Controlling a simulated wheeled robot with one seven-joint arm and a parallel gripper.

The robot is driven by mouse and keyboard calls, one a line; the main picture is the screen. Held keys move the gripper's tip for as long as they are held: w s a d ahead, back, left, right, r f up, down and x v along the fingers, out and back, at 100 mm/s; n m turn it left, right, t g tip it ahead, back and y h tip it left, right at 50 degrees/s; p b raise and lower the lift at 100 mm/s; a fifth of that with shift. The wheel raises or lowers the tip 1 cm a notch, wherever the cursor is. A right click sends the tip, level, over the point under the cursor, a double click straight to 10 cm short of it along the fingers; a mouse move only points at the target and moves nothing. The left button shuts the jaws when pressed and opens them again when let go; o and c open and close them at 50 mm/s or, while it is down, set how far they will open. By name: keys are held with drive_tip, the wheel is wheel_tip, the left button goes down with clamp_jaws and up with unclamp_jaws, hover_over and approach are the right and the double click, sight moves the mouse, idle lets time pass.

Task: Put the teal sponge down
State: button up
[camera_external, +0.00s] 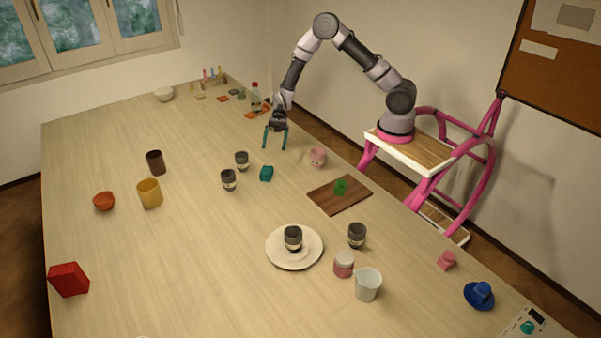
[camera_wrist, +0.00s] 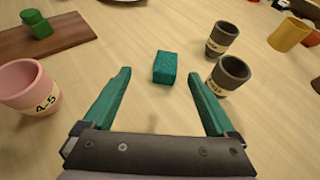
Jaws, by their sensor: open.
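The teal sponge (camera_external: 266,173) is a small block resting on the bare table top. It also shows in the wrist view (camera_wrist: 164,67), beyond the fingertips and roughly between their lines. My gripper (camera_external: 275,146) has two teal fingers spread wide with nothing between them. In the external view it hangs above the table, behind the sponge and apart from it. The open fingers frame the lower half of the wrist view (camera_wrist: 158,85).
Two dark labelled cups (camera_external: 228,180) (camera_external: 242,161) stand left of the sponge. A pink cup (camera_external: 318,157) stands to its right, near a wooden board (camera_external: 325,199) bearing a green object (camera_external: 340,187). A round plate (camera_external: 279,258) holds another dark cup. Table in front of the sponge is clear.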

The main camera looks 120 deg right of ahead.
drive_tip(key=s+a+r+n+g+h, duration=0.2)
drive_tip(key=s+a+r+n+g, duration=0.15)
drive_tip(key=a+r+n, duration=0.4)
drive_tip(key=s+a+r+n+g+h, duration=0.15)
drive_tip(key=s+a+r+n, duration=0.25)
drive_tip(key=a+r, duration=0.65)
drive_tip(key=s+a+r+n+t+h, duration=0.1)
drive_tip(key=s+a+r+n+h, duration=0.1)
drive_tip(key=s+r+n, duration=0.3)
drive_tip(key=s+a+r+n+t+h, duration=0.2)
drive_tip(key=s+a+r+n, duration=0.3)
drive_tip(key=s, duration=0.9)
wheel_tip(320, 180, up, 2)
drive_tip(key=shift+s+a+r, duration=0.15)
drive_tip(key=shift+s+a, duration=0.05)
drive_tip(key=shift+a, duration=0.05)
